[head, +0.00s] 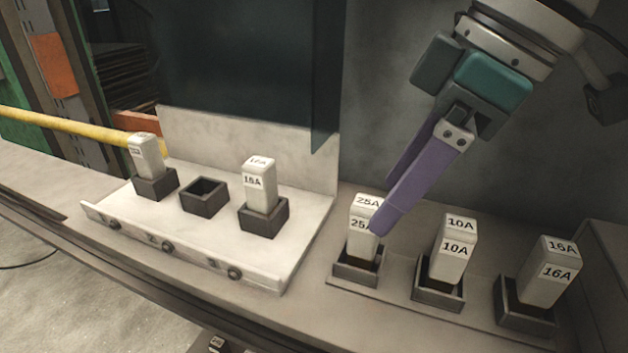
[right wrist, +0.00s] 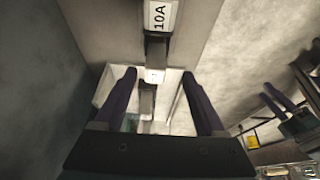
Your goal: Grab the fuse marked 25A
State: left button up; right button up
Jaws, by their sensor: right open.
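The fuse marked 25A (head: 359,240) is a pale block standing upright in a dark square socket (head: 357,267), at the left end of a row of three. My right gripper (head: 385,206) has purple fingers that point down and to the left at this fuse. The near fingertip overlaps the fuse's right upper edge in the head view; I cannot tell whether they touch. The right fingers also show in the right wrist view (right wrist: 159,73), spread apart with nothing clamped. At that view's right edge are other purple fingers, apparently my left gripper (right wrist: 272,96), too small to judge.
The 10A fuse (head: 454,250) and a 16A fuse (head: 548,274) stand to the right in the row. A white tray (head: 122,219) at left holds another 16A fuse (head: 260,190), an empty socket (head: 204,197) and a further fuse (head: 147,158). A grey wall stands behind.

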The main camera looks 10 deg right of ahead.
aim_at(364, 236)
jog(key=x, duration=0.2)
jog(key=b+x, duration=0.1)
jog(key=x, duration=0.2)
jog(key=shift+w+d, duration=0.1)
jog(key=shift+w, duration=0.15)
jog(key=shift+w+f+b, duration=0.15)
jog(key=shift+f+b, duration=0.15)
jog(key=shift+f, duration=0.1)
grip_shut()
